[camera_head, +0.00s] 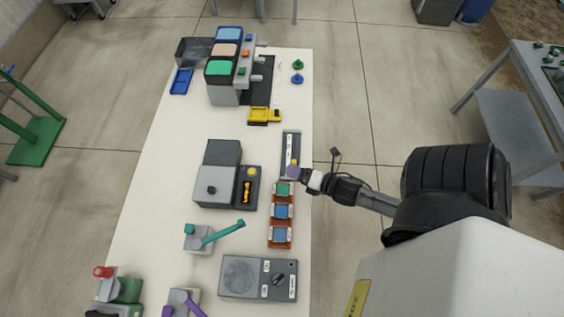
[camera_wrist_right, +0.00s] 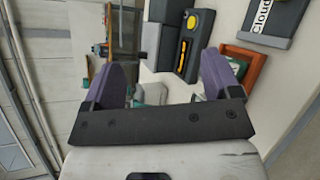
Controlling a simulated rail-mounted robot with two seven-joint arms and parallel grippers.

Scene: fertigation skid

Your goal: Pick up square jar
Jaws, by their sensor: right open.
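My right gripper (camera_head: 293,173), with purple fingertips, is above the right edge of the white table, by the far end of an orange rack (camera_head: 268,240). The rack holds three square-topped pieces in a row: a green one (camera_head: 283,188), a blue one (camera_head: 281,211) and another blue one (camera_head: 279,234). I cannot tell which is the square jar. In the right wrist view the gripper (camera_wrist_right: 170,72) is open with nothing between its fingers. An orange frame (camera_wrist_right: 256,68) there is partly hidden behind the right finger. My left gripper is not in view.
A grey machine with a yellow button (camera_head: 217,178) stands left of the rack. A teal lever (camera_head: 222,233) and a grey control box (camera_head: 240,277) stand nearer. A grey labelled plate (camera_head: 291,143) lies beyond the rack. Bare table (camera_head: 165,150) shows at the left.

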